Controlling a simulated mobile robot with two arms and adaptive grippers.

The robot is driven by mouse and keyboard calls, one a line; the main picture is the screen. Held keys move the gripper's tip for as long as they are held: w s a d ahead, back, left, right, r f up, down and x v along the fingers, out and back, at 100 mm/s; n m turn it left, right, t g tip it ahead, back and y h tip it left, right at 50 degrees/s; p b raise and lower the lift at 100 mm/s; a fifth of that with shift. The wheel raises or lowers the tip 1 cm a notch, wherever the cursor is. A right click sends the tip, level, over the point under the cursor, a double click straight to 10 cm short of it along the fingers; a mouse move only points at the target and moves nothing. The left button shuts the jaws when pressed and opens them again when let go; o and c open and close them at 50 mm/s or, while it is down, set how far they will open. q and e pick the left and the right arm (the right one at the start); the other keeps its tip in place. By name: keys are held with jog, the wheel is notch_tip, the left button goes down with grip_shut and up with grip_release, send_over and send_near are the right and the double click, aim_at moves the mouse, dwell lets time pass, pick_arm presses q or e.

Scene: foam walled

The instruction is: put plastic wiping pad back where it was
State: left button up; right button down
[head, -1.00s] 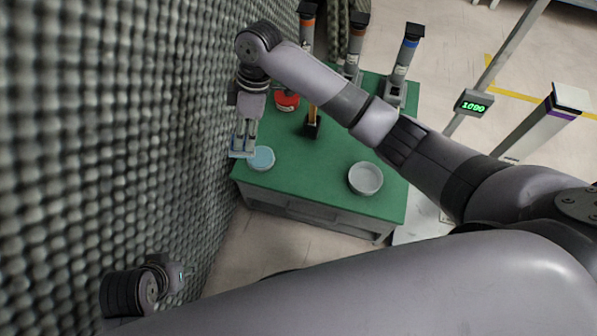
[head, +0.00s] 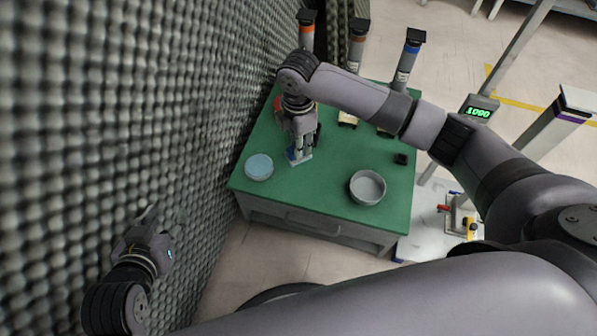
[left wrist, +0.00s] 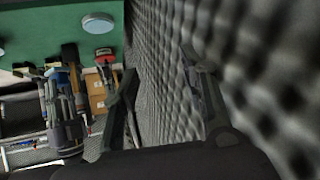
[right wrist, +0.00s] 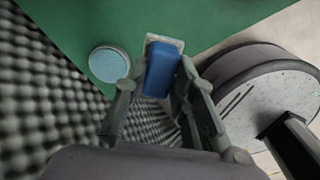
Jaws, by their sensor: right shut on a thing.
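The plastic wiping pad, a blue block on a pale flat plate (right wrist: 161,72), sits between the fingers of my right gripper (right wrist: 157,95) in the right wrist view. In the head view my right gripper (head: 303,150) points down over the green table, and the pad's blue and pale edge (head: 298,157) shows at its fingertips. I cannot tell if the pad touches the tabletop. My left gripper (head: 146,238) is at the lower left beside the foam wall, away from the table. Its fingers stand apart with nothing between them in the left wrist view (left wrist: 162,85).
A round light-blue dish (head: 259,167) lies left of the pad, and a grey bowl (head: 367,187) stands to the right on the green table (head: 320,195). Foam wall (head: 150,110) borders the left side. Dispenser-like posts (head: 408,62) stand behind. The front middle tabletop is clear.

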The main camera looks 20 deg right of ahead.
notch_tip(320, 180, down, 5)
jog(key=shift+r+b, duration=0.15)
jog(key=shift+b, duration=0.6)
notch_tip(320, 180, down, 4)
jog(key=shift+f+b, duration=0.1)
jog(key=shift+b, duration=0.6)
jog(key=shift+f, duration=0.25)
notch_tip(320, 180, down, 3)
jog(key=shift+f+b, duration=0.1)
jog(key=shift+b, duration=0.65)
jog(key=c, duration=1.4)
grip_release()
pick_arm(q)
jog(key=w+d+r+t+h, duration=0.1)
jog(key=d+r+t+h, duration=0.1)
jog(key=r+t, duration=0.4)
jog(key=w+d+r+t+h, duration=0.1)
jog(key=r+t, duration=0.5)
jog(key=r, duration=0.7)
jog(key=shift+w+d+r+m+t+h, duration=0.3)
jog(key=shift+w+d+h, duration=0.05)
jog(key=shift+w+h, duration=0.25)
pick_arm(e)
jog(key=shift+o, duration=0.3)
